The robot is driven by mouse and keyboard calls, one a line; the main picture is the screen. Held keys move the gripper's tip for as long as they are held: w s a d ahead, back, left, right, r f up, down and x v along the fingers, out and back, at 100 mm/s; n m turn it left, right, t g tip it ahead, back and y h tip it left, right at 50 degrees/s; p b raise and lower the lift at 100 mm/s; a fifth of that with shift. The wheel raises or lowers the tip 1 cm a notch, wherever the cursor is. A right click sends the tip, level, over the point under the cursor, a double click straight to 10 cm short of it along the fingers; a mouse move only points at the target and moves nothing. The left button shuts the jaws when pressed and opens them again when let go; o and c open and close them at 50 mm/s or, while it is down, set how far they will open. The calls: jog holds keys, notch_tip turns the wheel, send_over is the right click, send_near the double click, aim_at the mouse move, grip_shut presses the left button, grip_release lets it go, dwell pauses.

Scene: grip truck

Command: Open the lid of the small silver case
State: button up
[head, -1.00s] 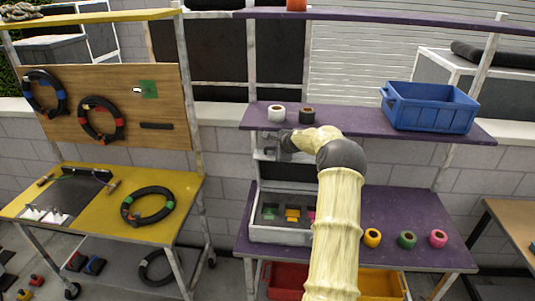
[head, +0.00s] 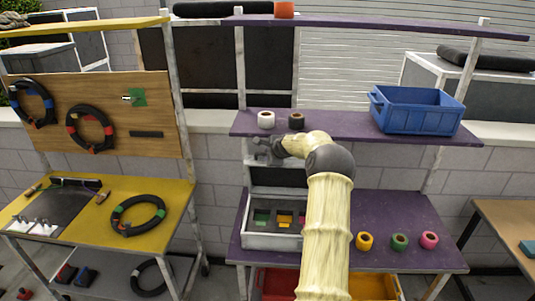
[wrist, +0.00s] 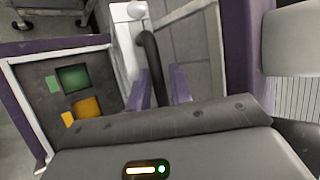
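The small silver case (head: 272,241) stands on the lower purple shelf, its lid (head: 279,177) raised nearly upright at the back with dark lining. The base holds green, orange and pink pieces in a dark insert. In the wrist view, the case (wrist: 32,112) is at left, and the lid's pale edge (wrist: 122,45) rises beside a dark curved handle (wrist: 153,65). My gripper (wrist: 158,88) has its two purple fingers apart around the handle; I cannot tell whether they touch it. In the head view, my gripper (head: 263,150) is by the lid's top, under the upper shelf.
The upper purple shelf (head: 340,131) lies just above my gripper and holds a white roll (head: 266,119), a black roll (head: 297,121) and a blue crate (head: 416,110). Yellow, green and pink rolls (head: 399,242) stand right of the case. A yellow table (head: 170,205) is at left.

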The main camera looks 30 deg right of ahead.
jog(key=shift+s+r, duration=0.1)
jog(key=shift+s+a+r+b, duration=0.1)
jog(key=shift+a+r+b, duration=0.1)
jog(key=shift+b, duration=0.15)
jog(key=b+v, duration=0.6)
jog(key=v, duration=1)
jog(key=shift+s, duration=0.25)
